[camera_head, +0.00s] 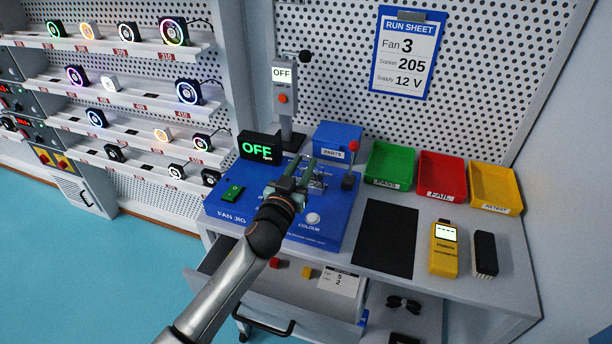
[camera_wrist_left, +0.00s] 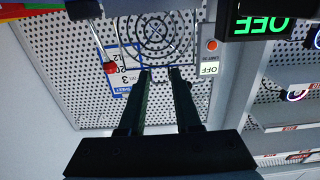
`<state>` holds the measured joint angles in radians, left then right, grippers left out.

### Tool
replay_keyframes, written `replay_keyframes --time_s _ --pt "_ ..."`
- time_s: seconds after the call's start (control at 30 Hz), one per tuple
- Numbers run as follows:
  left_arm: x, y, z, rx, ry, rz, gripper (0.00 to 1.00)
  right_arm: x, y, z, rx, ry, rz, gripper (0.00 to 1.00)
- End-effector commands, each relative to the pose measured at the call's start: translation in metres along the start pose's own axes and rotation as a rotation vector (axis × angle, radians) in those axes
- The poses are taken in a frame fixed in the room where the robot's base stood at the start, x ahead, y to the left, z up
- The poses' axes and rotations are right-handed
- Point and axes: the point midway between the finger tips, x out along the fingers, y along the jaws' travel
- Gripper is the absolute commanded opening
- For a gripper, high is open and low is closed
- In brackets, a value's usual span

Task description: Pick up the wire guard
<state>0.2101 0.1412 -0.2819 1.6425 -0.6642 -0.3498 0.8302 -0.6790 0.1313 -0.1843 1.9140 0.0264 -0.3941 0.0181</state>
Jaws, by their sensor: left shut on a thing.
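The wire guard (camera_wrist_left: 155,38), dark concentric rings with crossing spokes, shows at the top of the left wrist view, at the fingertips. My left gripper (camera_wrist_left: 160,73) is shut on its near edge. In the head view my left gripper (camera_head: 302,168) is over the blue fan jig (camera_head: 238,211), and the thin wire guard (camera_head: 317,182) shows faintly beside the fingers. The arm and fingers partly hide the jig's middle. From the head view I cannot tell how far the guard is above the jig. My right gripper is not in view.
A post with an OFF display (camera_head: 283,75) and a blue parts box (camera_head: 338,139) stand behind the jig. A red-knobbed lever (camera_head: 350,180) is close right. Green, red and yellow trays (camera_head: 391,164) stand farther right. The black mat (camera_head: 386,238) is bare. An open drawer (camera_head: 250,305) juts out below.

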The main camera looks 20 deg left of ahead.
Motion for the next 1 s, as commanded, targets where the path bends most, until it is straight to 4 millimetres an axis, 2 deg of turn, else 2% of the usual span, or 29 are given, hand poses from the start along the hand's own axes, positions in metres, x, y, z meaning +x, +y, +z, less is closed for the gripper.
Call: replay_keyframes --time_s 0.03,0.2,0.83,1.0 --pt "0.0 0.0 0.0 0.0 0.0 0.0 0.17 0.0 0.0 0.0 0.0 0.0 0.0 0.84" --pt "0.0 0.0 0.0 0.0 0.0 0.0 0.0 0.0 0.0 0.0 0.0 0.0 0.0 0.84" --pt "0.0 0.0 -0.001 0.0 0.001 0.0 0.0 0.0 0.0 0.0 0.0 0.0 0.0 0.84" --pt "0.0 0.0 -0.021 0.002 0.006 0.0 0.0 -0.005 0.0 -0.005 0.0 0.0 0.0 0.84"
